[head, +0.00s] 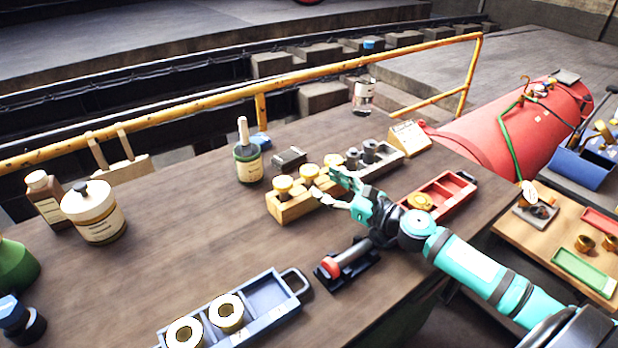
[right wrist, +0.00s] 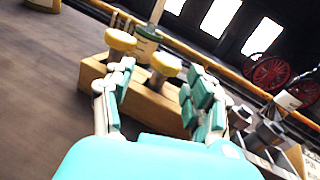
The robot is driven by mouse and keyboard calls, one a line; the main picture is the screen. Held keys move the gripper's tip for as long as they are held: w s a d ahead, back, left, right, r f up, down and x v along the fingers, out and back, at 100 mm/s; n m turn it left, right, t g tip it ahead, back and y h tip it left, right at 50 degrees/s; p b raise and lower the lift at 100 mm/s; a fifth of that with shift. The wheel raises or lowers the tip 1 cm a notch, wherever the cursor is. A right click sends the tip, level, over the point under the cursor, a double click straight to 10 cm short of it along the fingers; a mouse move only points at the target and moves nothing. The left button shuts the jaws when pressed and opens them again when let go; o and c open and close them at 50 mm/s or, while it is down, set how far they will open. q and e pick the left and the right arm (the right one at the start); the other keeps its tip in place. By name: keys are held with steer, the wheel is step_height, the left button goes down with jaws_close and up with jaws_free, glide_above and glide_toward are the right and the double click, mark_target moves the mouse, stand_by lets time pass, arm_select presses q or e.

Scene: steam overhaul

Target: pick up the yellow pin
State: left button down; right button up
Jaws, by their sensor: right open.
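Several yellow pins with round knob heads stand upright in a wooden block (head: 291,207) on the bench. In the head view one yellow pin (head: 283,185) is at the left end, another yellow pin (head: 309,172) is in the middle and a third (head: 333,160) is at the far end. My right gripper (head: 327,184) is open at the near right side of the block. In the right wrist view a yellow pin (right wrist: 166,65) shows between the open fingers, beyond their tips, and another (right wrist: 120,40) stands at the left finger. The gripper holds nothing. My left gripper is out of view.
A grey tray (head: 399,160) with dark pins is behind the gripper. A red tray (head: 459,189) lies to its right, and a black stand (head: 352,271) is nearer. A blue tray (head: 277,312) with cream rings is at the front. The bench's left middle is clear.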

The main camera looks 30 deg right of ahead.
mark_target(313, 178)
steer(key=shift+w+a, duration=0.25)
steer(key=shift+w, duration=0.3)
steer(key=p+x, duration=0.2)
steer(key=x, duration=0.2)
steer(key=shift+w+a, duration=0.1)
steer(key=shift+w, duration=0.2)
steer(key=shift+w+a+f, duration=0.15)
steer(key=shift+w, duration=0.1)
steer(key=shift+c, duration=0.2)
